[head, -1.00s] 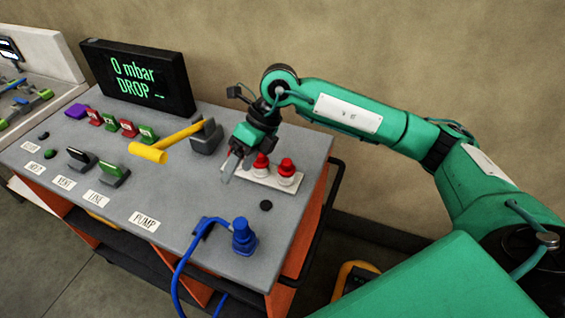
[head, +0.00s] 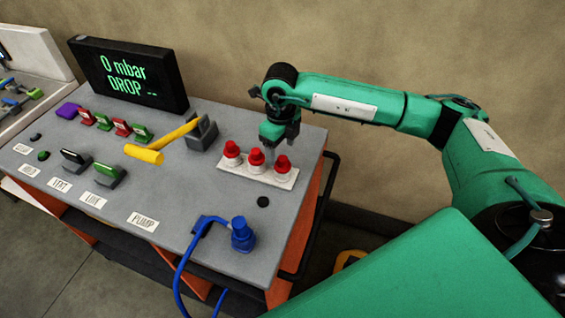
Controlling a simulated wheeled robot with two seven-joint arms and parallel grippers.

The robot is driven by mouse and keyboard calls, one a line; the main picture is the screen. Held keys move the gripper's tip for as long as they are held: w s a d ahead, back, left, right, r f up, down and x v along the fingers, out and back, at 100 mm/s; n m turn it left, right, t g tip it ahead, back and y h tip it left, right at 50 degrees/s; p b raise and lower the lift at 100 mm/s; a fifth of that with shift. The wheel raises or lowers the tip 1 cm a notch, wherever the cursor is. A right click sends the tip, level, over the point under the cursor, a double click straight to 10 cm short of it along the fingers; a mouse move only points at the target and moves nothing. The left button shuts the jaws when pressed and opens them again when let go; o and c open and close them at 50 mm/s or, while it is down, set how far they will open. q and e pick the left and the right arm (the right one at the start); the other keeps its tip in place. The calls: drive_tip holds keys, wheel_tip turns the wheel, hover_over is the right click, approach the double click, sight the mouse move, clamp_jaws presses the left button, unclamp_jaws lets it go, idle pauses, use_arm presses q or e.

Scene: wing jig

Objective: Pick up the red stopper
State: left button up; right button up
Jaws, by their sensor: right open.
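Three red stoppers stand upright in a row on a white rack on the grey bench top: a left one (head: 232,149), a middle one (head: 256,157) and a right one (head: 283,164). The white rack (head: 227,168) lies near the bench's right end. My right gripper (head: 276,150) is open and points down at the back of the rack, just behind the middle and right stoppers. Its fingertips are partly hidden by the stoppers, so I cannot tell whether they touch one. My left gripper is not in view.
A yellow-handled lever (head: 165,143) stands left of the rack. A blue plug with a hose (head: 242,236) is in front, near a black round hole (head: 263,202). A black display (head: 129,76) reads "0 mbar DROP". A beige wall is behind.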

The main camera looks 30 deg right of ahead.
drive_tip(key=f+p, duration=0.1)
drive_tip(key=f, duration=0.2)
drive_tip(key=f+p, duration=0.1)
drive_tip(key=shift+w+d+f+p, duration=0.1)
drive_tip(key=shift+d+f+p, duration=0.2)
drive_tip(key=shift+p, duration=0.05)
drive_tip(key=shift+f, duration=0.35)
drive_tip(key=c, duration=1.1)
drive_tip(key=shift+o, duration=0.2)
drive_tip(key=shift+r, duration=0.1)
wheel_tip(320, 180, up, 19)
drive_tip(key=b, duration=0.6)
wheel_tip(320, 180, up, 4)
drive_tip(key=p, duration=0.2)
hover_over(283, 158)
